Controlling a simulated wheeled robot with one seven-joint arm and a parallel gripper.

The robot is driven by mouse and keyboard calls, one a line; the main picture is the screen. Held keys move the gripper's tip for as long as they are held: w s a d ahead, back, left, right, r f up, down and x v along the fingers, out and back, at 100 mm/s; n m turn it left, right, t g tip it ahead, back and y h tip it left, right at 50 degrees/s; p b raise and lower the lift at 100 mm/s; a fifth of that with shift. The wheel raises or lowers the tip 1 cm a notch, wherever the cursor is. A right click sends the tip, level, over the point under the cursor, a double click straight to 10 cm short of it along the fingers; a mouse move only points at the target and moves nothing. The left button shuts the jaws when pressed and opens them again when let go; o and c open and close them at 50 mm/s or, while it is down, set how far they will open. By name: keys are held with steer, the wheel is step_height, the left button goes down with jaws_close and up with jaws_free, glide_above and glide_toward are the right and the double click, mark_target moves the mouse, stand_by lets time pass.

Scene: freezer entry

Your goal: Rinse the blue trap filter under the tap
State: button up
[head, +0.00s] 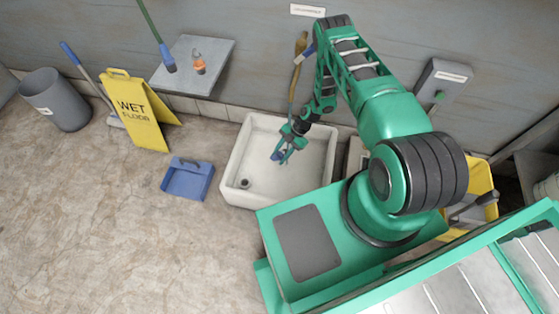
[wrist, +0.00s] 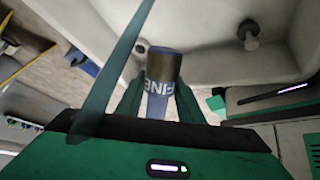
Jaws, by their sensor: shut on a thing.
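My gripper (head: 288,150) is over the white sink (head: 235,150), with its fingers down inside the rim. It is shut on the blue trap filter (head: 277,156), which is small in the head view. In the wrist view the filter (wrist: 160,100) is a blue cylinder with a dark end and the letters "FINE", held between the fingers. The brownish tap (head: 299,45) hangs on the wall behind the sink, and its lower end is beside my arm. A bluish-green strip crosses the wrist view left of the filter; I cannot tell if it is water.
A blue dustpan (head: 188,179) and a yellow wet-floor sign (head: 140,112) stand left of the sink. A grey wall shelf (head: 207,62) holds a small orange item. A yellow bucket (head: 482,185) is at the right. The floor at left is mostly free.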

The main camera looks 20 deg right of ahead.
steer(key=shift+w+d, duration=0.55)
steer(key=shift+w, duration=0.25)
steer(key=shift+w+d, duration=0.55)
steer(key=shift+w, duration=0.25)
